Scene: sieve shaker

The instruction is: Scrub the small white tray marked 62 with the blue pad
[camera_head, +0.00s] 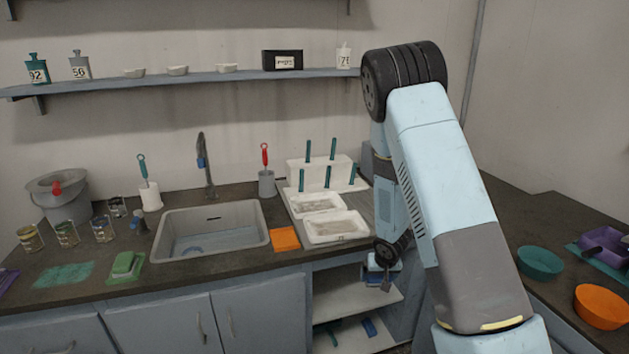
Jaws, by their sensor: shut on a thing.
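Two shallow white trays lie on the grey drainboard right of the sink, a rear one (317,203) and a front one (336,227). The front tray has a small dark mark on its near wall, too small to read. Both show greyish patches inside. My gripper (385,284) hangs just right of and below the front tray, beyond the counter's front edge. It is shut on a small blue thing (376,279), which looks like the blue pad and is partly hidden by the gripper. It is apart from both trays.
A white rack (320,172) with teal-handled tools stands behind the trays. An orange cloth (285,239) lies between sink (211,231) and drainboard. A green pad (124,263) lies left of the sink. Open shelves (352,302) are below my gripper; bowls (540,262) stand on the right counter.

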